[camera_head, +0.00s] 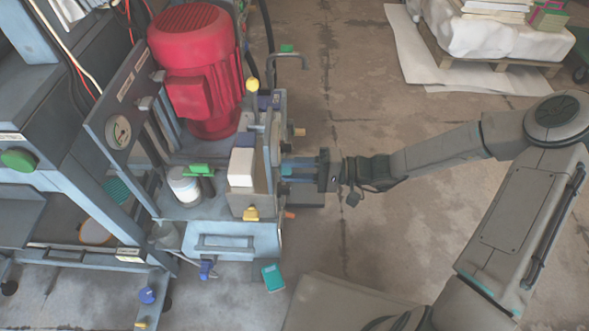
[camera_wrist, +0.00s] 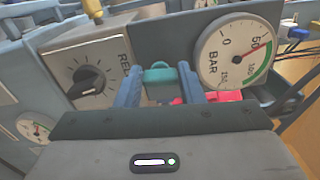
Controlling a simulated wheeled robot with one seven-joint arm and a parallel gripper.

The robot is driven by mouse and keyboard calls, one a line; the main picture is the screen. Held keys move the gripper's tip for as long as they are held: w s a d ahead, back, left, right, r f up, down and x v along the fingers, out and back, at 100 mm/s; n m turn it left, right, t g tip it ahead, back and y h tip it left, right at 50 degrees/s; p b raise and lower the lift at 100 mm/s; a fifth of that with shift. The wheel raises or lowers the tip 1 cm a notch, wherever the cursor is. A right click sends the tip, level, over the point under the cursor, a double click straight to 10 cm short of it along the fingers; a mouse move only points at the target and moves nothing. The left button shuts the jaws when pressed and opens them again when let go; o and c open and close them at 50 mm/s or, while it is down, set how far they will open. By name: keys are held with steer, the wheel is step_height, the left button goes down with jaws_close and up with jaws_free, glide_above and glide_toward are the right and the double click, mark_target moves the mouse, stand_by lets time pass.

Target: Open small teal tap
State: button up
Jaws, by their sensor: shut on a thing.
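My gripper (camera_wrist: 160,70) is shut on the tap's handle. In the head view my gripper (camera_head: 286,168) reaches in from the right to the side of the press unit, and the tap cannot be made out there. How far the tap is turned cannot be told.
A round BAR gauge (camera_wrist: 236,50) is close right of the fingers, and a box with a black dial (camera_wrist: 87,82) is close left. A red motor (camera_head: 195,70) stands on the unit. A wrapped pallet (camera_head: 490,38) is at the back right.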

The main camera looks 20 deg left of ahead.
steer(key=shift+n, duration=0.5)
steer(key=o, duration=1)
steer(key=shift+p+v, duration=1.95)
steer(key=shift+v, duration=5)
steer(key=shift+s, duration=0.1)
